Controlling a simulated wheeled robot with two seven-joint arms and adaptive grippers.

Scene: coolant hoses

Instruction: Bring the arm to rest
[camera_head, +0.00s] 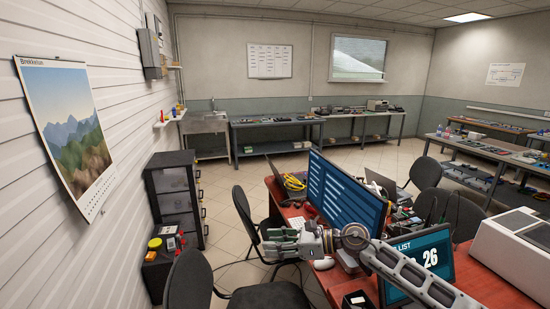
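My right arm (415,275) comes in from the lower right and reaches left across the red desk. My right gripper (280,243) is at its end, pointing left, in front of the desk's left edge and a dark chair. Nothing shows clearly between its fingers, and at this size I cannot tell whether they are apart or closed. My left arm and gripper are not in view. No coolant hose can be made out for certain.
The red desk (483,281) carries monitors (345,192), a yellow coiled cable (293,182) and a white printer-like box (510,250). Dark chairs (188,283) stand close by. A black drawer cabinet (172,182) is along the left wall. Open tiled floor (228,186) lies beyond.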

